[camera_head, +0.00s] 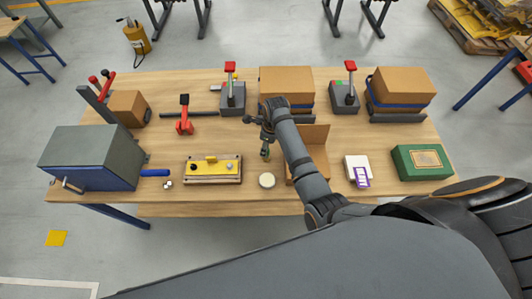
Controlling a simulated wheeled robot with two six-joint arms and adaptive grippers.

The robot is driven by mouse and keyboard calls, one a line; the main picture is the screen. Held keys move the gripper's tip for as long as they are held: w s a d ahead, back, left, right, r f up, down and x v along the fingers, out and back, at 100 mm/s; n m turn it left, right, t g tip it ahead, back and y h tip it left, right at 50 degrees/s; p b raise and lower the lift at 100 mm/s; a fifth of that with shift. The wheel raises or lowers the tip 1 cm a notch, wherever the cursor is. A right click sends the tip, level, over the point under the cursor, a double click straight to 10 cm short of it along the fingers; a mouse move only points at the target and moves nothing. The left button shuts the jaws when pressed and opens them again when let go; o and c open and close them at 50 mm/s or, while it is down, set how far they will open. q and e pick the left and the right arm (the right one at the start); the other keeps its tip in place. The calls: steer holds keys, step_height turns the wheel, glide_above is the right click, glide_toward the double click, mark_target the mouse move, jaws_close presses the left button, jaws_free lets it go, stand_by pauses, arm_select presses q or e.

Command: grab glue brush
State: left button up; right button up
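I cannot clearly make out a glue brush. A small round pale disc or pot (267,180) sits at the table's front middle. My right arm comes in from the right and reaches over the middle of the table. Its gripper (265,152) points down above the wood, just behind the round pot; its fingers are too small to tell whether they are open or hold anything. A short blue handle (155,173) lies beside the grey-blue box at the front left; what it belongs to is unclear. My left gripper is not in view.
On the wooden table (165,85) stand a grey-blue box (95,150), a yellow fixture (212,169), a red clamp (184,122), red-topped presses (232,95), cardboard boxes (286,80), a green box (421,161) and a purple-labelled white item (358,170). Brown panels stand beneath my forearm.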

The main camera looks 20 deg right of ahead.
steer(key=shift+f, duration=0.15)
steer(key=shift+s+a+f+p, duration=0.1)
steer(key=shift+s+f+p, duration=0.2)
steer(key=shift+f, duration=0.35)
steer(key=shift+s+f+p, duration=0.1)
steer(key=shift+f+p, duration=0.3)
steer(key=shift+f, duration=0.2)
steer(key=shift+w+a+f, duration=0.1)
steer(key=shift+w+f, duration=0.1)
steer(key=shift+f, duration=0.95)
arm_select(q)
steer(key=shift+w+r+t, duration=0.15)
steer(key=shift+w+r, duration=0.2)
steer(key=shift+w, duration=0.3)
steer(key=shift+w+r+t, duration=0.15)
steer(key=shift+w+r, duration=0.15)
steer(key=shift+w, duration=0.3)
arm_select(e)
jaws_close()
